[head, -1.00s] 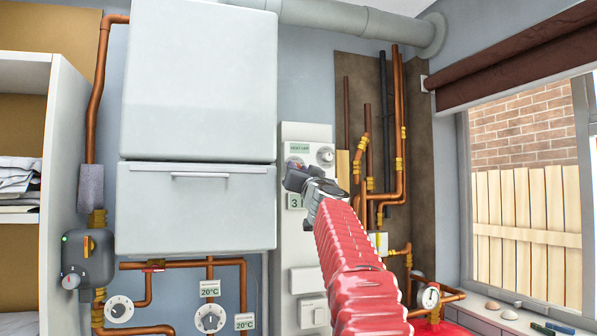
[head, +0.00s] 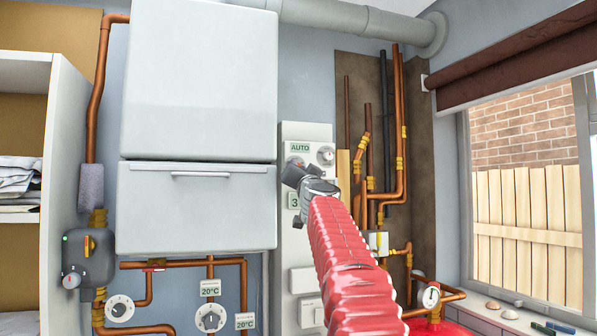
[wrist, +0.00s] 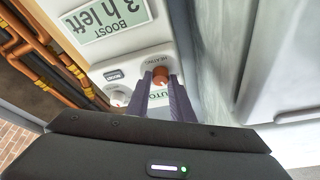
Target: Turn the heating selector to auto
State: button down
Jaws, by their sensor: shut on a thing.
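A tall white control panel (head: 290,250) stands right of the boiler. The heating selector (wrist: 160,74), a small knob with a copper-coloured face, sits beside the HEATING lettering in the wrist view. My gripper (wrist: 158,84) is shut on this knob, one dark finger on each side. In the head view my gripper (head: 294,180) covers the selector.
A second knob (wrist: 118,97) sits close beside my fingers, left in the wrist view. A boost display (wrist: 105,20) reads 3 h left. The white boiler (head: 197,205) is close left of my gripper; copper pipes (head: 399,130) run to its right.

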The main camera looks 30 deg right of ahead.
jog(key=shift+f+m+g+h, duration=0.1)
jog(key=shift+m+g+h, duration=0.2)
jog(key=shift+m, duration=0.4)
jog(key=c, duration=1.6)
grip_release()
jog(key=shift+o, duration=0.2)
jog(key=shift+d+n+t+y, duration=0.1)
jog(key=shift+n+t+y, duration=0.45)
jog(key=shift+n, duration=0.85)
jog(key=shift+s+a+f+n, duration=0.4)
jog(key=shift+s+a+f, duration=0.7)
jog(key=shift+s, duration=1.95)
jog(key=shift+s+a+f+n, duration=0.4)
jog(key=shift+s+a+f, duration=0.7)
jog(key=shift+s, duration=1.95)
jog(key=s+a+f+n+g+y, duration=0.1)
jog(key=a+f+n+y, duration=0.2)
jog(key=a, duration=0.7)
jog(key=a+f+n+g+y, duration=0.2)
jog(key=a+f+n+y, duration=0.1)
jog(key=a+f+y, duration=0.4)
jog(key=shift+s+a+f+y, duration=0.35)
jog(key=shift+a+f, duration=1.2)
jog(key=shift+a, duration=0.3)
